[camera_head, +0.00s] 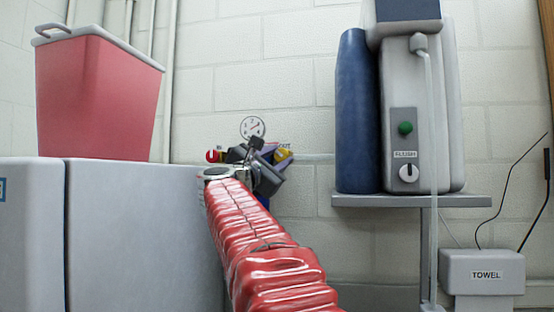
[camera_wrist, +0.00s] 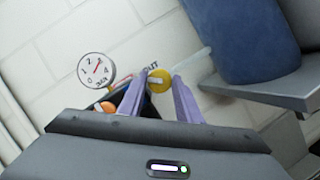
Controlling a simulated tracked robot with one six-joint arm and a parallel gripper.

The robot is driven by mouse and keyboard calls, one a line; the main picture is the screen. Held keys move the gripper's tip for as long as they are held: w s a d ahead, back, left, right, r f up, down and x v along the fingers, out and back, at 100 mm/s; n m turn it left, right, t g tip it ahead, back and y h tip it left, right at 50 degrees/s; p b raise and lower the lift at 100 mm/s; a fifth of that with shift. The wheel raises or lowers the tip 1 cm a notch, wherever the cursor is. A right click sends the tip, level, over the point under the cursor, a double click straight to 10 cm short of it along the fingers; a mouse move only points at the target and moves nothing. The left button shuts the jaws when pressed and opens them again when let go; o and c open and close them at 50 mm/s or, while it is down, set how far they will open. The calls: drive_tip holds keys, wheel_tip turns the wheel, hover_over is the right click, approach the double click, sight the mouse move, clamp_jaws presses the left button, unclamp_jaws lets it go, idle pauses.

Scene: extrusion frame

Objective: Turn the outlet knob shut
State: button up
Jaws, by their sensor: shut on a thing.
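The yellow outlet knob (camera_wrist: 159,80), beside the "OUT" label, sits between the two purple fingers of my gripper (camera_wrist: 160,84) in the wrist view. My gripper is shut on the knob. In the head view the knob (camera_head: 283,156) shows at the right end of the valve assembly on the wall, partly hidden by my gripper (camera_head: 273,154). My red-sleeved arm reaches up to it and hides the lower part of the assembly.
A round gauge (camera_head: 253,128) is above the valves, and a red inlet knob (camera_head: 212,156) is at left. A blue cylinder (camera_head: 357,110) and a grey machine (camera_head: 420,110) stand on a shelf (camera_head: 410,200) to the right. A red bin (camera_head: 98,95) stands on a grey cabinet (camera_head: 130,235) at left.

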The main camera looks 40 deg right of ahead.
drive_tip(key=m+g, duration=0.1)
drive_tip(key=m, duration=0.2)
drive_tip(key=m+g, duration=0.2)
drive_tip(key=m, duration=0.1)
drive_tip(key=shift+r+m+y, duration=0.15)
drive_tip(key=shift+m+y, duration=0.15)
drive_tip(key=shift+m, duration=0.1)
drive_tip(key=shift+m+g+y, duration=0.4)
drive_tip(key=shift+m+y, duration=0.4)
drive_tip(key=shift+m, duration=1.5)
drive_tip(key=o, duration=1)
drive_tip(key=shift+a+r, duration=0.15)
drive_tip(key=shift+a, duration=0.45)
drive_tip(key=v, duration=1.2)
drive_tip(key=shift+s+a, duration=0.15)
drive_tip(key=shift+a, duration=0.1)
